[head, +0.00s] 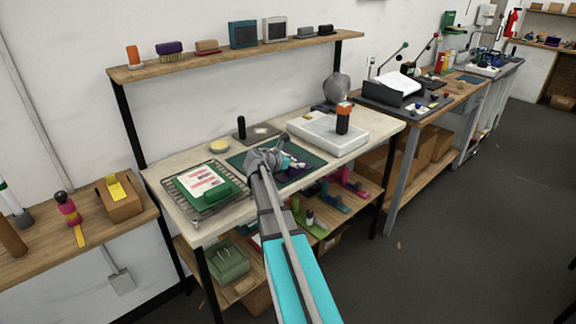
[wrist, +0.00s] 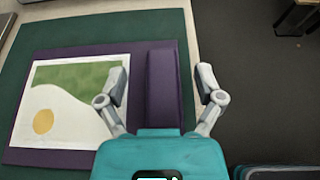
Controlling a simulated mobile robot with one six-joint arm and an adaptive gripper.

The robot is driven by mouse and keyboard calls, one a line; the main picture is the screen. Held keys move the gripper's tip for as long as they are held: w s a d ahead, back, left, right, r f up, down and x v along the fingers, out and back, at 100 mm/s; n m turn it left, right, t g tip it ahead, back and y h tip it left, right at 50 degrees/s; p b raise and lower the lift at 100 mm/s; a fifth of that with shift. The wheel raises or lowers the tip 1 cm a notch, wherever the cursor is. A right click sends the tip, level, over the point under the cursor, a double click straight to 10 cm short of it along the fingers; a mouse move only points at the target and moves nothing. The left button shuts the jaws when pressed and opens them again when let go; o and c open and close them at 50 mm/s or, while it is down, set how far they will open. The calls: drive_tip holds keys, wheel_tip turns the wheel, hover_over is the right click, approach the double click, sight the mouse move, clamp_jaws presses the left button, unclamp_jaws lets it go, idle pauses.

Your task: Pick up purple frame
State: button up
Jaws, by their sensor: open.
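The purple frame (wrist: 70,52) lies flat on a dark green mat (wrist: 100,14) in the wrist view. It has a raised purple bar along its right side and carries a sheet (wrist: 75,110) with a green, white and yellow picture. My gripper (wrist: 162,82) is open, with one finger on each side of the raised bar. A gap shows between each finger and the bar, and I cannot tell how high the fingers are above the mat. In the head view the purple frame (head: 296,171) is partly hidden behind my gripper (head: 282,160).
On the pale bench, a rack with a green-handled frame (head: 221,193) stands left and a white platform (head: 315,132) with an orange-topped black tool (head: 343,118) stands right. A black upright object (head: 241,127) stands behind. A shelf (head: 230,55) hangs above.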

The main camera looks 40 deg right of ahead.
drive_tip(key=shift+b+x, duration=0.35)
drive_tip(key=shift+x, duration=1.1)
drive_tip(key=shift+a, duration=0.1)
clamp_jaws()
